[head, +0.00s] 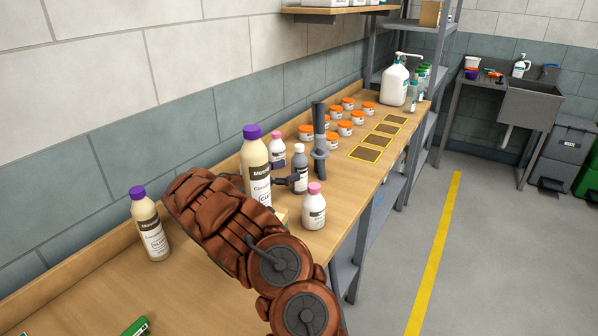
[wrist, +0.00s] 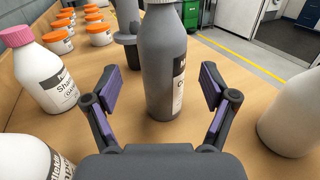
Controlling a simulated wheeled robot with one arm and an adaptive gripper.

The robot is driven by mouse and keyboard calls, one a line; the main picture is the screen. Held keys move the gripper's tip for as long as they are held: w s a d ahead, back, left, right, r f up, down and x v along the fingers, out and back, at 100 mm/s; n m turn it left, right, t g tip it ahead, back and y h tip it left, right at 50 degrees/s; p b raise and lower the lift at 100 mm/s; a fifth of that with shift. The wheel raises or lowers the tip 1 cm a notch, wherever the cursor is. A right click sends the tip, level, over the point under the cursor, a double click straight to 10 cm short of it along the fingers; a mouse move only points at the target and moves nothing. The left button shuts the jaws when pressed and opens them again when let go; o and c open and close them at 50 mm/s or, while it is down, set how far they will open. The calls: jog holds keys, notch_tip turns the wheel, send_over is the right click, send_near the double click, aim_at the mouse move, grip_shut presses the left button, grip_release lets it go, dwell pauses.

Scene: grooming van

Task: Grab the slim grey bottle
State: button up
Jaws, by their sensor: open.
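The slim grey bottle (head: 299,170) stands upright on the wooden bench among other bottles. In the wrist view the grey bottle (wrist: 164,68) stands between my open fingers, with a gap on each side; its top is cut off by the frame. My gripper (wrist: 162,88) is open, its purple pads on either side of the bottle. In the head view my gripper (head: 290,181) is partly hidden behind my arm and a tall bottle.
Pink-capped white bottles (head: 314,208) (head: 277,151) stand close by. Tall purple-capped cream bottles (head: 255,165) (head: 150,225) stand left. A dark grey stand (head: 319,140) is just behind the grey bottle. Orange-lidded jars (head: 345,128) and yellow-edged squares (head: 371,154) lie beyond.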

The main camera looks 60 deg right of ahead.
aim_at(299, 168)
jog(key=shift+p+x, duration=0.65)
jog(key=shift+x, duration=1.55)
jog(key=shift+s+a, duration=0.1)
jog(key=c, duration=1.5)
jog(key=shift+c, duration=0.2)
